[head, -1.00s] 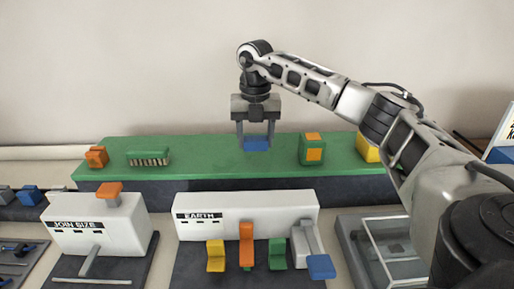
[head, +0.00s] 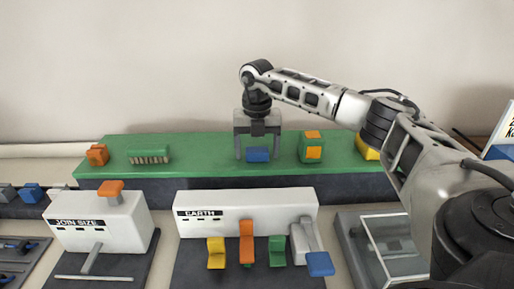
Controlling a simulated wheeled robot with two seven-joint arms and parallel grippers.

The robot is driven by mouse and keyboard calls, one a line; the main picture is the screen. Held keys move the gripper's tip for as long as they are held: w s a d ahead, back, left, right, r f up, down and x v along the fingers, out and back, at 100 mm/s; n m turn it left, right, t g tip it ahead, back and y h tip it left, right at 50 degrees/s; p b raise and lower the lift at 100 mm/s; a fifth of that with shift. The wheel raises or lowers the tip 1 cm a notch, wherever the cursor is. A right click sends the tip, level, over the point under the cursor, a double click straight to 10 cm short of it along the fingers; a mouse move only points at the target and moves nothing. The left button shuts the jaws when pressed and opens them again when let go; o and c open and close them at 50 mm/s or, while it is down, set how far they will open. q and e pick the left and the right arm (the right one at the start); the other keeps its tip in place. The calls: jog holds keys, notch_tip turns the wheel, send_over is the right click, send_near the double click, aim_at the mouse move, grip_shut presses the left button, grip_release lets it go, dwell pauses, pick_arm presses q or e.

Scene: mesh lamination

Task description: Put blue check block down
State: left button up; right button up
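The blue check block (head: 258,154) sits on the green shelf (head: 205,166), between the brush and the green-and-orange block. My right gripper (head: 258,156) points straight down over it. Its two fingers stand on either side of the block with a visible gap at each side, so it looks open. The block appears level and rests on the shelf. My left gripper is not in view.
On the shelf are an orange block (head: 97,154), a green brush (head: 149,155), a green-and-orange block (head: 312,147) and a yellow block (head: 367,147). In front stand a "JOIN SIZE" box (head: 90,225), an "EARTH" box (head: 265,205) and a clear-lidded case (head: 395,250).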

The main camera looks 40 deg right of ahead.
aim_at(257, 149)
jog(key=shift+r, duration=0.1)
notch_tip(257, 149, up, 12)
jog(key=shift+b, duration=0.35)
dwell(0.6)
